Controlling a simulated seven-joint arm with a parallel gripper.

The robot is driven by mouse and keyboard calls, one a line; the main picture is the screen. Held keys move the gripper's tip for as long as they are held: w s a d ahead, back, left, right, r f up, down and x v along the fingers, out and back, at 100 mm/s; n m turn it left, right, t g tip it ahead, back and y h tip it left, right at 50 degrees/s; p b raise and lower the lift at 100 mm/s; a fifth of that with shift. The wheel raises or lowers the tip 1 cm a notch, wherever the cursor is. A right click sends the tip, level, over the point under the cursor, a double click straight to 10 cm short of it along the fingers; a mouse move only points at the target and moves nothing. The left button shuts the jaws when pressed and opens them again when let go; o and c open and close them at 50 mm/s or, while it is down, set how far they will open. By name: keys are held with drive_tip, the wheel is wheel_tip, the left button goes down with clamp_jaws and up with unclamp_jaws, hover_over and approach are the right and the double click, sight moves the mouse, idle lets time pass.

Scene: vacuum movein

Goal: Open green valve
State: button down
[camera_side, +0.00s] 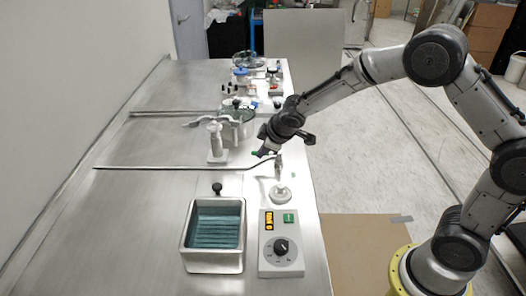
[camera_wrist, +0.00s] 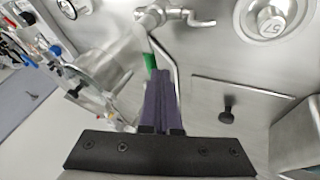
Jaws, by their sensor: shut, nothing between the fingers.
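The green valve handle (camera_side: 257,154) shows as a small green piece at the end of the long metal pipe (camera_side: 170,168), near the table's right edge. In the wrist view the green handle (camera_wrist: 150,62) points down from a metal fitting (camera_wrist: 150,16). My gripper (camera_side: 266,150) is just above and beside the handle in the side view. In the wrist view its dark purple fingers (camera_wrist: 170,75) are together and empty, with the tips just right of the green handle. I cannot tell whether they touch it.
A control box (camera_side: 282,256) with a knob and a metal bath (camera_side: 213,266) stand at the front. A round metal piece (camera_side: 280,194) sits below the valve. A white stand (camera_side: 216,145) and glassware (camera_side: 238,112) are behind.

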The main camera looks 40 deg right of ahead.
drive_tip(key=shift+w+m+h, duration=0.2)
drive_tip(key=shift+m+h, duration=0.1)
drive_tip(key=shift+m, duration=0.1)
drive_tip(key=m+h, duration=0.1)
drive_tip(key=w+m+h, duration=0.1)
drive_tip(key=m, duration=0.1)
drive_tip(key=shift+w+d+g, duration=0.25)
drive_tip(key=shift+d+g, duration=0.15)
drive_tip(key=m, duration=0.2)
drive_tip(key=w+d+m+g+h, duration=0.1)
drive_tip(key=m, duration=0.1)
drive_tip(key=shift+w+d+f+g, duration=0.1)
drive_tip(key=shift+d+g, duration=0.05)
drive_tip(key=shift+g, duration=0.15)
drive_tip(key=d+m+g, duration=0.1)
drive_tip(key=m+h, duration=0.1)
drive_tip(key=m, duration=0.1)
drive_tip(key=shift+w+d+m+g+h, duration=0.3)
drive_tip(key=shift+w+d+g, duration=0.05)
drive_tip(key=shift+g, duration=0.05)
drive_tip(key=m+g, duration=0.1)
drive_tip(key=d+m+g, duration=0.1)
drive_tip(key=m, duration=0.1)
drive_tip(key=shift+d, duration=0.3)
drive_tip(key=shift+a, duration=0.1)
